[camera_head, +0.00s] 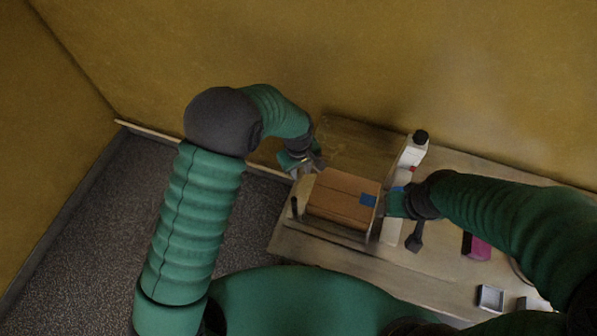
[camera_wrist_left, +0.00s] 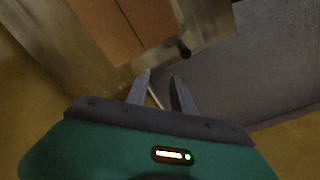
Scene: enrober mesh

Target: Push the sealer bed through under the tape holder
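A brown carton (camera_head: 340,197) with a blue patch (camera_head: 368,200) lies on what looks like the sealer bed (camera_head: 337,235), a pale frame at the table's left end. The carton also shows in the left wrist view (camera_wrist_left: 112,28). A dark peg (camera_head: 296,207) stands at the bed's left end, and shows in the wrist view (camera_wrist_left: 184,49). My left gripper (camera_head: 306,170) is by the carton's far left corner; in the wrist view its fingers (camera_wrist_left: 160,88) are apart and empty. My right gripper (camera_head: 391,204) is at the carton's right end, its fingers hidden. I cannot make out the tape holder for certain.
A brownish panel (camera_head: 358,146) stands behind the carton. A white bottle with a black cap (camera_head: 414,150) stands right of it. A dark tool (camera_head: 415,237), a magenta item (camera_head: 477,246) and a small metal tray (camera_head: 490,298) lie on the table (camera_head: 445,268). A yellow wall is behind.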

